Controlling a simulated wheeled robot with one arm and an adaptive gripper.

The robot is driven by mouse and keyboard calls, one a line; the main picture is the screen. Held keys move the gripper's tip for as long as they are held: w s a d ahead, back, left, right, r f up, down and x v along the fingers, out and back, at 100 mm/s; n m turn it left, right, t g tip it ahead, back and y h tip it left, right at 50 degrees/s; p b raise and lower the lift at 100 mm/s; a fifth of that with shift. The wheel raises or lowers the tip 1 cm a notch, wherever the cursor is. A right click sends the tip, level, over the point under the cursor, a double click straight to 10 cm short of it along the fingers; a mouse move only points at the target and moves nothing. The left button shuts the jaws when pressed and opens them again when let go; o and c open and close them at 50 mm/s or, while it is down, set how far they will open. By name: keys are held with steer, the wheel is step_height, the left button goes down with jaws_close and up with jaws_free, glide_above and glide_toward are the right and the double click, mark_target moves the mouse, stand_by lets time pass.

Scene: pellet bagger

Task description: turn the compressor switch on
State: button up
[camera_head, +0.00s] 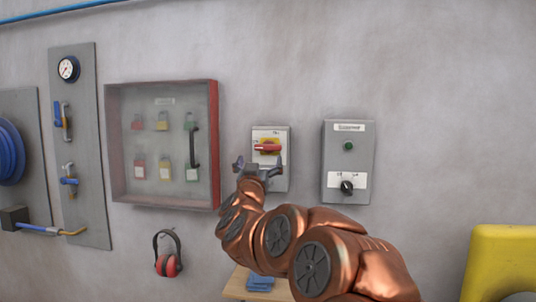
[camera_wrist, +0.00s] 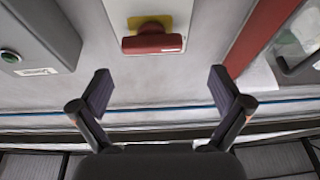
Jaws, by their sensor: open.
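A grey control box (camera_head: 348,160) on the wall has a label at its top that is too blurred to read surely, a green button or lamp (camera_head: 348,146) and a black rotary knob (camera_head: 347,187) on a white plate. Left of it is a smaller grey box with a red rotary handle (camera_head: 267,147) on a yellow plate; the handle lies about level. My gripper (camera_head: 259,167) is open and empty in front of this smaller box, just below the handle. In the wrist view the red handle (camera_wrist: 153,40) shows beyond the spread fingers (camera_wrist: 160,92), apart from them.
A red-framed lockout cabinet (camera_head: 163,143) with several padlocks hangs to the left. Ear muffs (camera_head: 168,258) hang below it. A gauge and valve panel (camera_head: 80,150) is further left. A yellow object (camera_head: 500,262) stands at lower right. The wall right of the control box is clear.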

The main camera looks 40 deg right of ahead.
mark_target(267, 148)
steer(key=shift+g+h, duration=0.3)
steer(key=shift+s+d+p+x, duration=0.1)
steer(key=shift+p+x, duration=0.1)
steer(key=shift+x, duration=1.15)
steer(key=shift+s+d+p+x, duration=0.1)
steer(key=shift+s+p+x, duration=0.05)
steer(key=shift+x, duration=1.2)
steer(key=shift+s+p+x, duration=0.1)
steer(key=shift+p+x, duration=0.1)
steer(key=shift+x, duration=1.15)
steer(key=shift+c, duration=0.3)
steer(key=shift+m, duration=0.3)
steer(key=c, duration=0.8)
